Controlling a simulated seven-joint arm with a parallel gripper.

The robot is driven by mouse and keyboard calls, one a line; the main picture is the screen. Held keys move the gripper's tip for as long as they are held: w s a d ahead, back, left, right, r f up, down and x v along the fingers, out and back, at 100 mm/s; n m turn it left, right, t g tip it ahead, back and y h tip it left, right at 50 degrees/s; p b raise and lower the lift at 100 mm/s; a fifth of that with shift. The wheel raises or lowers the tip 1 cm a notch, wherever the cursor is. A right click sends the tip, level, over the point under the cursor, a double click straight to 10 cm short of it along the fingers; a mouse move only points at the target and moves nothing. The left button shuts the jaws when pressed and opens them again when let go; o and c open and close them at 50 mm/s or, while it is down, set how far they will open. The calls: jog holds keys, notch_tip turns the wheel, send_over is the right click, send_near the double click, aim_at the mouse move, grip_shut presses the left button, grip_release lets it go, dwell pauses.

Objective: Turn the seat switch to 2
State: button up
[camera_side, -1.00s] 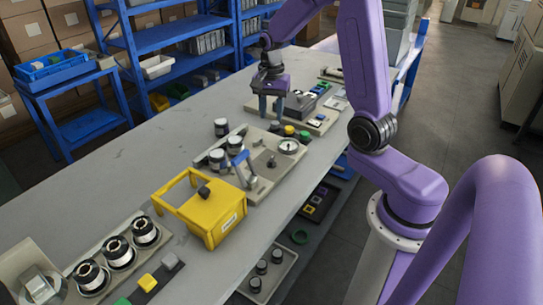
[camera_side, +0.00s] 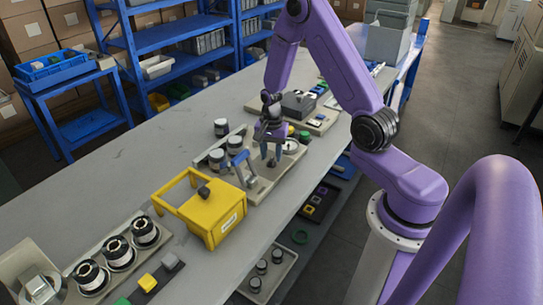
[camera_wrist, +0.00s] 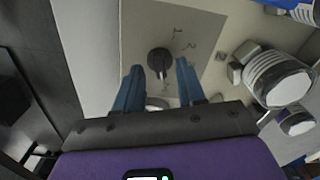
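The seat switch is a small dark round knob (camera_wrist: 159,61) on a pale plate (camera_wrist: 140,25) in the wrist view. The marks 1 and 2 are printed on the plate, up and to the right of the knob. Which mark the knob points to is not clear. My gripper (camera_wrist: 160,72) has two blue fingers, spread apart and empty, with the knob showing between and just beyond their tips. In the side view my gripper (camera_side: 268,161) is low over the grey machine base (camera_side: 262,188) and hides the knob.
A blue upright handle (camera_side: 239,166) and dark rolls with pale tops (camera_side: 217,157) stand left of my gripper. One roll (camera_wrist: 280,80) is close on the right in the wrist view.

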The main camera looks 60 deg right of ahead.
jog(key=shift+f, duration=0.65)
jog(key=shift+c, duration=0.3)
grip_shut()
